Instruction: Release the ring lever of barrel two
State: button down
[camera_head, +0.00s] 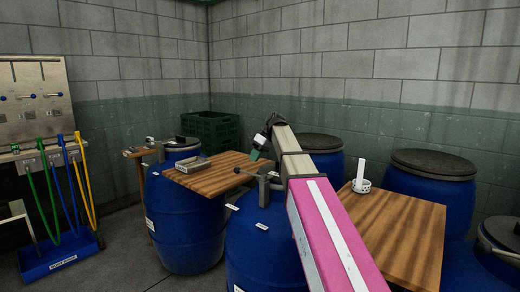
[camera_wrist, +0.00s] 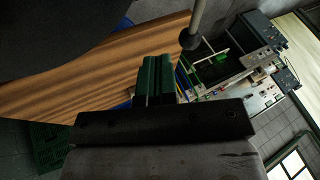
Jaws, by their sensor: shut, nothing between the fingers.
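Several blue barrels stand on the floor; their labels are too small to read, so I cannot tell which is barrel two. A lever with a dark knob (camera_head: 238,171) sticks out left from a grey fitting at the top of the middle barrel (camera_head: 262,240). In the wrist view a pale rod with a dark knob (camera_wrist: 190,39) hangs just right of my fingertips, apart from them. My gripper (camera_head: 255,154) has green fingertips and is above the wooden board, up and right of the knob. In the wrist view its green fingers (camera_wrist: 154,60) are together and empty.
A wooden board (camera_head: 225,174) carrying a metal tray (camera_head: 194,165) lies beside the lever. Another board (camera_head: 405,235) holds a white holder (camera_head: 361,183). A green crate (camera_head: 210,130) stands behind. A hose rack (camera_head: 45,150) is at left. My arm hides part of the middle barrel.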

jog(key=shift+s+a+f, duration=0.65)
jog(key=shift+s+a, duration=0.15)
jog(key=shift+a, duration=0.1)
jog(key=shift+s+a+f, duration=0.65)
jog(key=shift+s+a, duration=0.1)
jog(key=shift+a, duration=0.1)
